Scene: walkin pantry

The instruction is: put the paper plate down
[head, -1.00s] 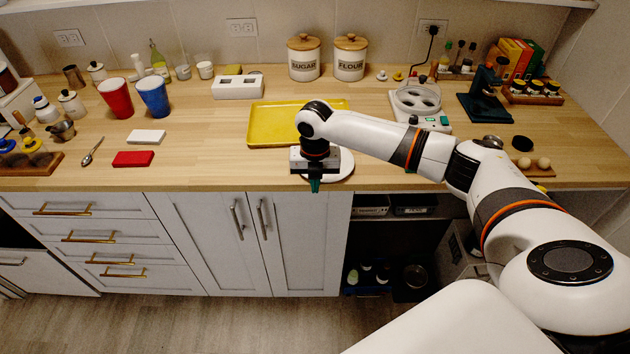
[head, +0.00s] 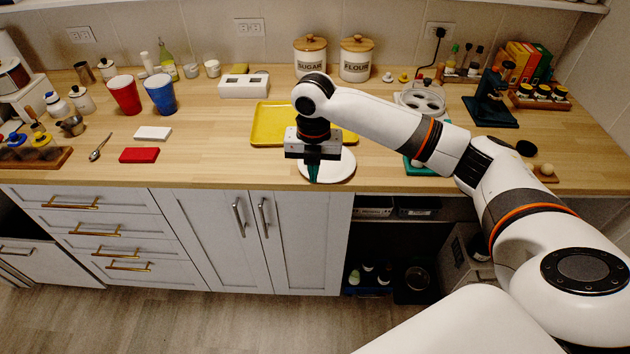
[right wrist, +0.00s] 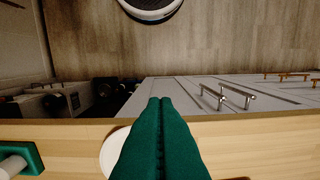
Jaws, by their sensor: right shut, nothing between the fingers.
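The white paper plate (head: 340,168) lies flat on the wooden counter near its front edge, in front of the yellow tray. Part of it is hidden behind my right gripper (head: 313,180). The gripper points down with its green fingers together and empty, over the left part of the plate. I cannot tell whether the fingertips touch the plate. In the right wrist view the shut green fingers (right wrist: 160,102) cover most of the plate, and only its white edge (right wrist: 107,152) shows. My left gripper is not in view.
A yellow tray (head: 270,125) lies behind the plate. A red block (head: 139,155), a white block (head: 153,133) and two cups stand further left. Sugar (head: 310,58) and flour (head: 356,60) canisters stand at the back. The counter between the red block and the plate is clear.

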